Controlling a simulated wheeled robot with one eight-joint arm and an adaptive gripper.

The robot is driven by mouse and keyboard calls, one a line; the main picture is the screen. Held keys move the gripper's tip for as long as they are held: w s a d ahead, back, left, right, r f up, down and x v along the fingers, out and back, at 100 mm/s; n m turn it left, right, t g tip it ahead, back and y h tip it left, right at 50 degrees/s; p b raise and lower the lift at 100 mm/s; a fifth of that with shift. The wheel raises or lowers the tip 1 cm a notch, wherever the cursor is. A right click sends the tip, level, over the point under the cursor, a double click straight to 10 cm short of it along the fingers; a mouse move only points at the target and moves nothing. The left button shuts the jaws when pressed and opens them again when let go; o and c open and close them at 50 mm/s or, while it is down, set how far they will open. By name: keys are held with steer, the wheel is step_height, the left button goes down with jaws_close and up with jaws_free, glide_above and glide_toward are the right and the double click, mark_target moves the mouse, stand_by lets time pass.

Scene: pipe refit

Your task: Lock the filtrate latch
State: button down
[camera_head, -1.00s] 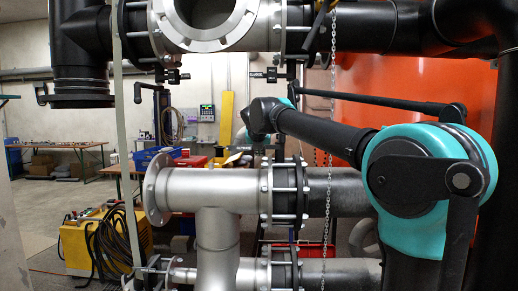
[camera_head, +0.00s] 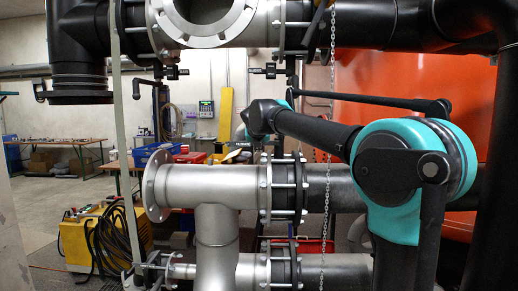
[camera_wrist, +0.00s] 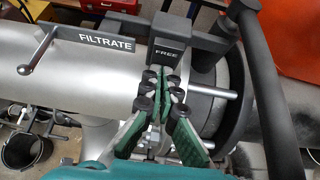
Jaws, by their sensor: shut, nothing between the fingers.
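In the wrist view, a dark bar labelled FILTRATE (camera_wrist: 106,41) lies across a silver pipe. A metal lever with a round knob (camera_wrist: 38,51) stands at the bar's left end. A dark block marked FREE (camera_wrist: 168,52) sits at the bar's right part. My gripper (camera_wrist: 163,76) is shut and empty, with its green-padded fingers together just below the FREE block in the picture. I cannot tell whether the fingertips touch the block. In the head view my gripper cannot be made out beyond the wrist end of my arm.
A silver flanged pipe (camera_head: 205,187) crosses the middle, with a bolted flange joint (camera_head: 284,188) on it. A chain (camera_head: 329,130) hangs beside the joint. Black pipes run above and at right. A yellow cart (camera_head: 90,240) with coiled hose stands at lower left.

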steer(key=shift+r, duration=0.15)
steer(key=shift+r, duration=0.65)
steer(key=f+v, duration=0.1)
steer(key=v, duration=1.2)
steer(key=shift+s+r, duration=0.2)
steer(key=shift+s, duration=0.4)
steer(key=shift+a, duration=0.1)
